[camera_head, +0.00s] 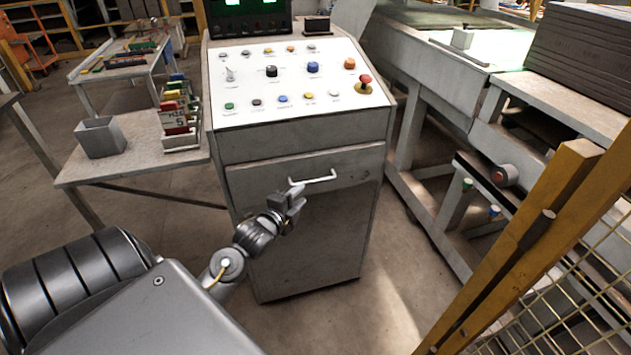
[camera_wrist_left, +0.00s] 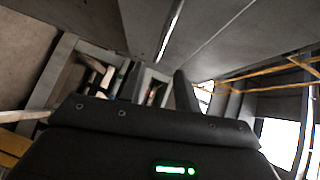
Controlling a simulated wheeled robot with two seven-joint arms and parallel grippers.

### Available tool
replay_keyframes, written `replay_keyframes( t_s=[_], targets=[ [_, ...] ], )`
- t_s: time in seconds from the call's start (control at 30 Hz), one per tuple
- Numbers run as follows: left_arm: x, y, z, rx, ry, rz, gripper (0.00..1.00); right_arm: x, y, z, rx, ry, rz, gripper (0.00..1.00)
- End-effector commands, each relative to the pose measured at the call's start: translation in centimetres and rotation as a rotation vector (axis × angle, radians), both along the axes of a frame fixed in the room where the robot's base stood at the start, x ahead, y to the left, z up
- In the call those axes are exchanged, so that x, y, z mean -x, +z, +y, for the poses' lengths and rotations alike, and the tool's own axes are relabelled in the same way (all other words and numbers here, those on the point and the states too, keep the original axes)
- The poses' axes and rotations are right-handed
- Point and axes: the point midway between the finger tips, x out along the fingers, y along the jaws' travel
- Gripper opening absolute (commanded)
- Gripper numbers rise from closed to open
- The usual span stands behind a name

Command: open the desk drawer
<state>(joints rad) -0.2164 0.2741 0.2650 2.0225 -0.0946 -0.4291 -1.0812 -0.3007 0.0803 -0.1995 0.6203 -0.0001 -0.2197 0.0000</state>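The desk (camera_head: 310,235) is a grey cabinet with a sloped white control panel on top. Its drawer (camera_head: 258,178) has a grey front that looks flush with the cabinet, so the drawer appears shut. A white bar handle (camera_head: 320,179) is fixed across the drawer front. My left gripper (camera_head: 299,192) is just at the left end of the handle and overlaps it in the head view. I cannot tell whether it touches the handle. In the left wrist view its two fingers (camera_wrist_left: 160,88) stand apart with a gap between them. My right gripper is not in view.
The control panel (camera_head: 240,98) carries several coloured buttons and a red knob (camera_head: 365,82). A side table at left holds a grey bin (camera_head: 100,137) and a rack of coloured blocks (camera_head: 178,125). A yellow fence post (camera_head: 530,230) stands at right. Floor before the desk is clear.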

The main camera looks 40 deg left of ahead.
Motion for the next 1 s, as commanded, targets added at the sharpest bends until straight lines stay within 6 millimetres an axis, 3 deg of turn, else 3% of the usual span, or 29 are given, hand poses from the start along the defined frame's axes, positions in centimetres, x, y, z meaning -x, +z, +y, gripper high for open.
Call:
replay_keyframes(
  t_s=[0.5, 0.7, 1.0],
  targets=[
    [-8.5, -1.2, 1.4, 0.003, 0.001, 0.0, 0.33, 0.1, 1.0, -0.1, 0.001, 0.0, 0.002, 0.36],
    [-9.8, -1.5, 1.6, 0.002, 0.001, 0.001, 0.33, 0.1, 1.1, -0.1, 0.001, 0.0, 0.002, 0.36],
    [-9.9, -1.5, 1.6, 0.002, 0.0, 0.001, 0.31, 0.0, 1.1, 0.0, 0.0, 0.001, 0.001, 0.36]
  ],
)
